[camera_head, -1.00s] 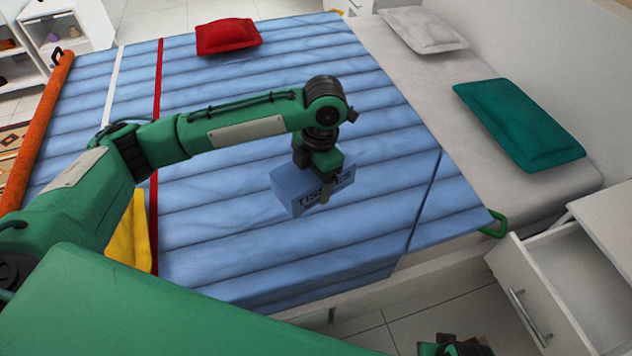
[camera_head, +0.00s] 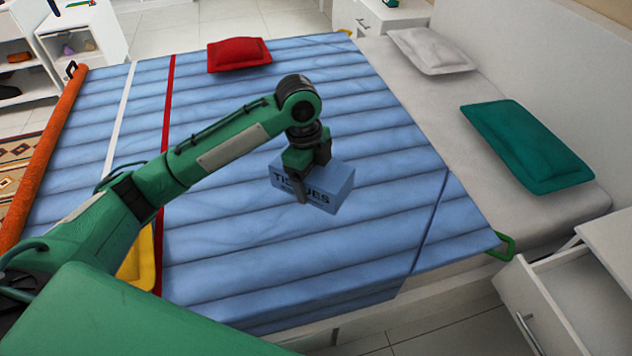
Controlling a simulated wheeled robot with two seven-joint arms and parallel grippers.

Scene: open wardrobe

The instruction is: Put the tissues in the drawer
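A blue tissue box (camera_head: 333,184) with dark "TISSUES" lettering is over the striped blue bed cover. My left gripper (camera_head: 301,196) is on the box, with a finger down its lettered side, and appears shut on it. The other finger is hidden. I cannot tell for certain how far the box is above the cover. A white drawer (camera_head: 536,316) with a metal handle stands pulled open at the lower right, and its visible inside looks empty. The box is left of the drawer and apart from it. My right gripper does not show.
The bed (camera_head: 300,265) fills the middle. A red cushion (camera_head: 239,54), a white pillow (camera_head: 431,50) and a teal pillow (camera_head: 526,145) lie on it. A green loop (camera_head: 503,247) is at the bed corner beside the drawer. The nightstand top (camera_head: 612,236) overhangs the drawer's back.

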